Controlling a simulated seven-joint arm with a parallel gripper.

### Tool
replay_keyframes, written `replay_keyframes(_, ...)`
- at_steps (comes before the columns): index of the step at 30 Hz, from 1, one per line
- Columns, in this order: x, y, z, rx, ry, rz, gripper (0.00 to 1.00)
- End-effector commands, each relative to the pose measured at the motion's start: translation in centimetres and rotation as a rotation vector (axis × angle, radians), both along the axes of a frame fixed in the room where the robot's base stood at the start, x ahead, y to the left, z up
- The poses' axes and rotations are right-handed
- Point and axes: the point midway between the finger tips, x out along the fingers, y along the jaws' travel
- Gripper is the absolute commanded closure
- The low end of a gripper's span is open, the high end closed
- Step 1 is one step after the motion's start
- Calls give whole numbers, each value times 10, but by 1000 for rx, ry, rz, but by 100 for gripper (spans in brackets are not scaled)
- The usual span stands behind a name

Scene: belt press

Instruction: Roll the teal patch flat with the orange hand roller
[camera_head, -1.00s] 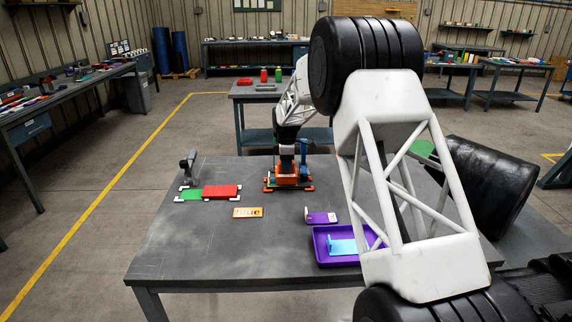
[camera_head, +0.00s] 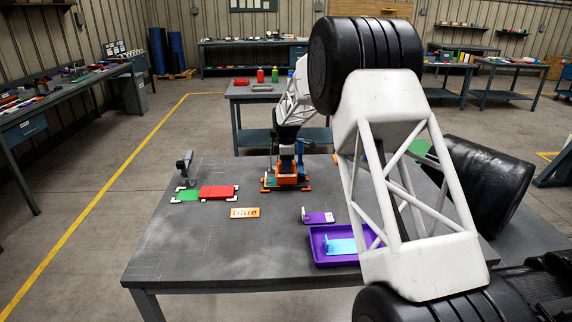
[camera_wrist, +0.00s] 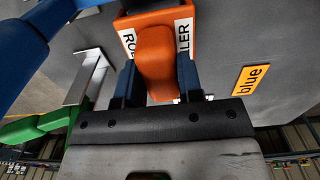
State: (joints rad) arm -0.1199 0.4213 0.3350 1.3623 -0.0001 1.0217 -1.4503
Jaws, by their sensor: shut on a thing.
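My gripper (camera_wrist: 157,80) has its two blue fingers closed on the handle (camera_wrist: 155,52) of the orange hand roller. The roller's orange body (camera_wrist: 150,20), with partly covered white lettered labels, lies beyond the fingers in the wrist view. In the head view the roller (camera_head: 287,178) is low at the back of the grey table, within a station with orange feet. I cannot tell whether it touches what is under it. A light-blue flat piece (camera_head: 341,246) lies in the purple tray (camera_head: 320,262).
A blue post (camera_head: 300,150) stands close beside my gripper. A red block (camera_head: 218,192) and green piece (camera_head: 188,196) lie at left by a grey bracket (camera_head: 186,165). A "blue" card (camera_head: 244,213) and a purple piece (camera_head: 318,218) lie nearer. The table's front left is clear.

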Motion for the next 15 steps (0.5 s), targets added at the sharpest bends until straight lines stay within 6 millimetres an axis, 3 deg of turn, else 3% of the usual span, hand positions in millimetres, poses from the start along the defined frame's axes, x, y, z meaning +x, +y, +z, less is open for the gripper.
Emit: replay_keyframes(15,-1,8,-2,0,4,0,92)
